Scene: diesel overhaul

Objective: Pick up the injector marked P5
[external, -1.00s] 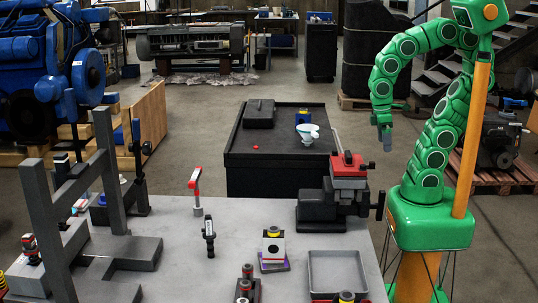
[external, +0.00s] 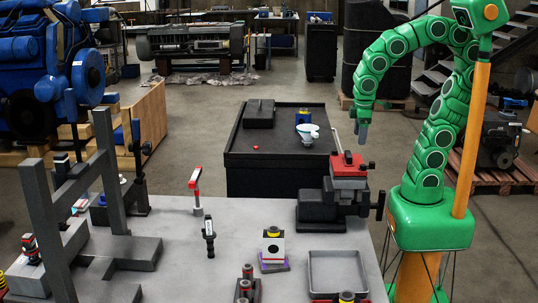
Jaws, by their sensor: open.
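No P5 marking is readable at this size, so I cannot tell which part is that injector. Several small dark cylinders with red bands (external: 247,285) stand in a holder at the bench's front edge, cut off by the picture. A similar red-and-black part (external: 30,248) stands on a grey block at far left. A slim black part (external: 209,237) stands near the bench middle. My gripper (external: 362,132) is open and points down in the air, above and behind the red-topped vise. It appears empty and apart from all these parts.
The grey bench (external: 180,250) carries a vise (external: 338,190), an empty-looking grey tray (external: 338,272), a yellow-topped block (external: 273,245) and a dark frame (external: 90,210). A black cart (external: 270,165) stands behind the bench, holding a pale funnel-like item (external: 308,132).

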